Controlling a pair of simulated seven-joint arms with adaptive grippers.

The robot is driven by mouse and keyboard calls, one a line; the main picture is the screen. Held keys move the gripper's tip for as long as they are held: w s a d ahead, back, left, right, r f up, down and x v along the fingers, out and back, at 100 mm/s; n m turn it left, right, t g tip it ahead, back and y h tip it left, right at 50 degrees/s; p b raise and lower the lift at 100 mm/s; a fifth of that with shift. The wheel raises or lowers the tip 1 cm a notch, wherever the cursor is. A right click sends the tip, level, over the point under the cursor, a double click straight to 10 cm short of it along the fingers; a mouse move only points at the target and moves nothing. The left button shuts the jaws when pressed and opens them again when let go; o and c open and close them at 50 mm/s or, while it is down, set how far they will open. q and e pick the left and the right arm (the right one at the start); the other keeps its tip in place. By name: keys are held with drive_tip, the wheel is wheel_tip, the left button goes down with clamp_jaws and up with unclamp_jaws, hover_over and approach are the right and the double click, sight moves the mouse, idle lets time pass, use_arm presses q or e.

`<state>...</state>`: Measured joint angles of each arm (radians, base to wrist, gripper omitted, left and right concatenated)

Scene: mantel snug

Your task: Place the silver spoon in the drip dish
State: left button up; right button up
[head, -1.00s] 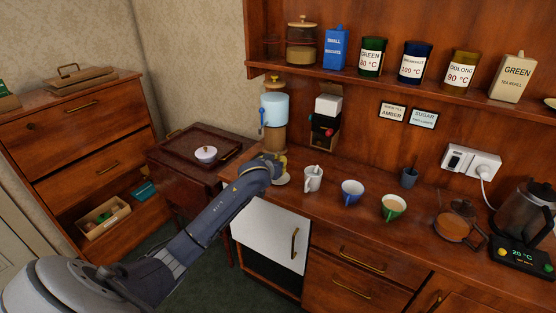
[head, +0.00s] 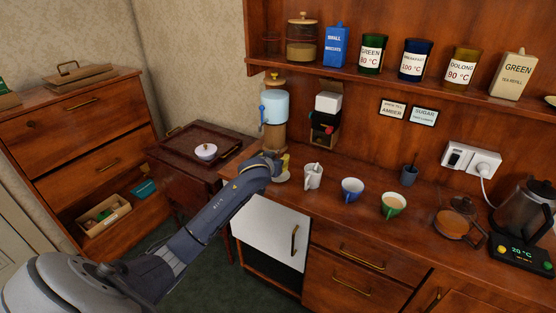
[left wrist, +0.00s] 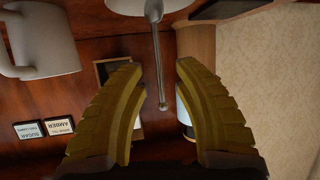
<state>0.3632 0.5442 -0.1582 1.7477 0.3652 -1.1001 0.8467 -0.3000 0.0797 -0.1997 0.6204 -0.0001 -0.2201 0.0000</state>
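The silver spoon (left wrist: 158,60) shows in the left wrist view as a thin rod with a small knobbed end. Its other end overlaps a pale round dish (left wrist: 150,5), likely the drip dish, cut off by the frame's top edge. In the head view the pale dish (head: 282,178) sits on the counter, just below my left gripper (head: 284,163). In the left wrist view my left gripper's yellow fingers (left wrist: 160,105) are apart, with the spoon's handle end between them and visible gaps on both sides. My right gripper is not in view.
A white mug (head: 313,177), a blue cup (head: 352,190) and a green cup (head: 394,206) stand to the right on the counter. A tray (head: 178,147) with a lidded white bowl (head: 206,152) is at the left.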

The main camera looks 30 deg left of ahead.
use_arm(q)
drive_tip(key=shift+s, duration=0.1)
drive_tip(key=shift+s+d, duration=0.35)
drive_tip(key=shift+s, duration=1.15)
drive_tip(key=shift+s+d, duration=0.4)
drive_tip(key=shift+s, duration=1.05)
drive_tip(key=shift+s+d, duration=0.35)
drive_tip(key=shift+s, duration=1.15)
